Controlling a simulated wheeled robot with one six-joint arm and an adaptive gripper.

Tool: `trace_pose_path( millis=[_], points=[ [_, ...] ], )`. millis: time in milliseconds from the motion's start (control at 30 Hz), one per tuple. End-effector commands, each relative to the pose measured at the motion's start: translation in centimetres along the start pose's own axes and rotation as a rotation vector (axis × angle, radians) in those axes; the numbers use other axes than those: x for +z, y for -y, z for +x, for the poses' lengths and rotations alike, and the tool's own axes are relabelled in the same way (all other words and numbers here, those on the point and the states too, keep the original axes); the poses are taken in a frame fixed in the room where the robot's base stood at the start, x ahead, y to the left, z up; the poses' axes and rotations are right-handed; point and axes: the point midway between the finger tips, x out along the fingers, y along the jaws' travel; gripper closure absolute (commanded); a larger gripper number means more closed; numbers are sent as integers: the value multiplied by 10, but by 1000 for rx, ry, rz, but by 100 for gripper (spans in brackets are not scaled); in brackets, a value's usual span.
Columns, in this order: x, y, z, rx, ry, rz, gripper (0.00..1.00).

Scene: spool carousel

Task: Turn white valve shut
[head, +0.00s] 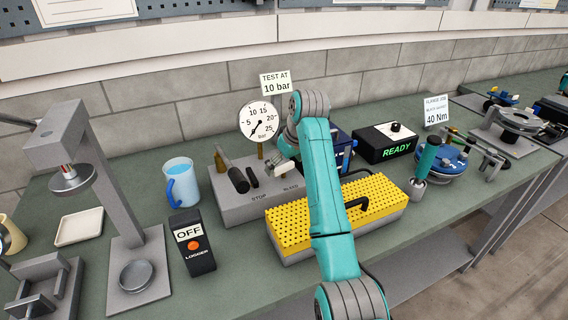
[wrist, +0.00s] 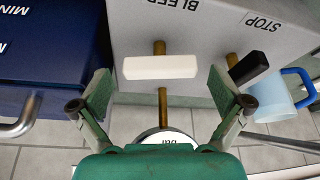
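The white valve handle (wrist: 160,67) is a white bar on a brass stem in the wrist view, lying crosswise to the brass pipe below it in the picture. It sits beside the BLEED lettering on the grey valve block (wrist: 205,45). My gripper (wrist: 160,80) is open, with one finger on each side of the white handle and visible gaps to both ends. In the head view the white handle (head: 285,168) is small beside my gripper, and the grey block (head: 235,205) is partly behind my arm.
A black handle (wrist: 250,68) sits by the STOP lettering, near the right finger.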

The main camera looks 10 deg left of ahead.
Motion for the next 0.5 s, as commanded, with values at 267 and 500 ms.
trace_pose_path(
  millis=[267, 500],
  points=[
    [0, 0, 0, 0, 0, 0, 57],
    [0, 1, 0, 32, 0, 75, 57]
  ],
)
